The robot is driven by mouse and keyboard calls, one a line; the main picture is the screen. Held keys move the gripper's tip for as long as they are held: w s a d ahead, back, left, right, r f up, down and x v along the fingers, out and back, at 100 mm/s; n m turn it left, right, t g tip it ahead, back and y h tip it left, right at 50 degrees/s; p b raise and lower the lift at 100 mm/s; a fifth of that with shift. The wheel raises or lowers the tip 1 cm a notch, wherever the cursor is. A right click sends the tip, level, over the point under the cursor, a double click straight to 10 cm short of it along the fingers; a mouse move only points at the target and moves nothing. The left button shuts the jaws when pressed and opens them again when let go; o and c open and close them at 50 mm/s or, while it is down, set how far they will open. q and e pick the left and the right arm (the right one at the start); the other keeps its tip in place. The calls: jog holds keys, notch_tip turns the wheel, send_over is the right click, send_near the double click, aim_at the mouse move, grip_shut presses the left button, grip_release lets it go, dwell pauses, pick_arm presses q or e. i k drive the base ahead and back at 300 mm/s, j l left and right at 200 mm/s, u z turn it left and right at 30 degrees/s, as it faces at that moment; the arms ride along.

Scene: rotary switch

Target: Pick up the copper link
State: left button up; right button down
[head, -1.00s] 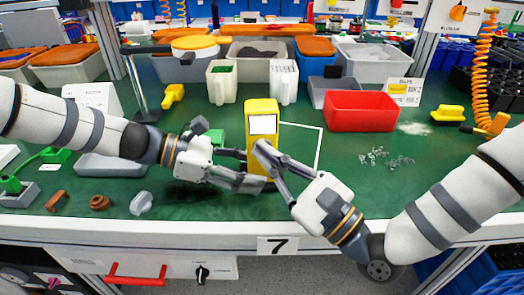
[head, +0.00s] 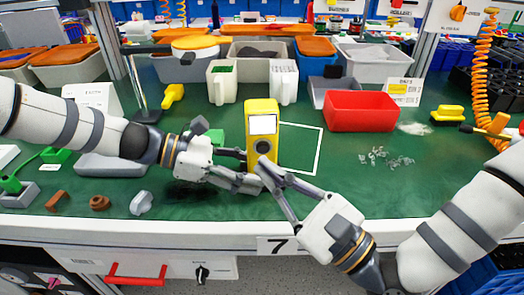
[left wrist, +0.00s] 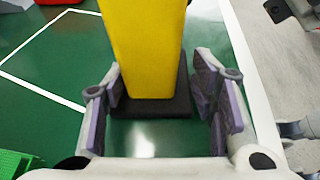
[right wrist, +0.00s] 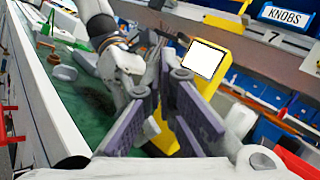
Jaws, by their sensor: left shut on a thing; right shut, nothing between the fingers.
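Two small copper-brown pieces lie at the table's front left: an angled one (head: 57,200), possibly the copper link, and a rounder one (head: 99,202). Both grippers are well to their right. The upright yellow switch box (head: 262,120) has a white label and a round dark-centred part on its front. My left gripper (head: 255,181) is shut on its lower part; in the left wrist view its fingers (left wrist: 155,110) are either side of the dark base. My right gripper (head: 264,168) is shut and empty at the box's front right; its fingers also show in the right wrist view (right wrist: 160,105).
A grey-white knob-like piece (head: 141,203) lies right of the brown pieces. A red bin (head: 362,111) stands behind right, with small clear pieces (head: 385,158) in front. A white outline (head: 318,150) marks the green table (head: 400,190). An orange coiled hose (head: 480,80) hangs at right.

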aim_at(49, 205)
jog(key=u, duration=1.45)
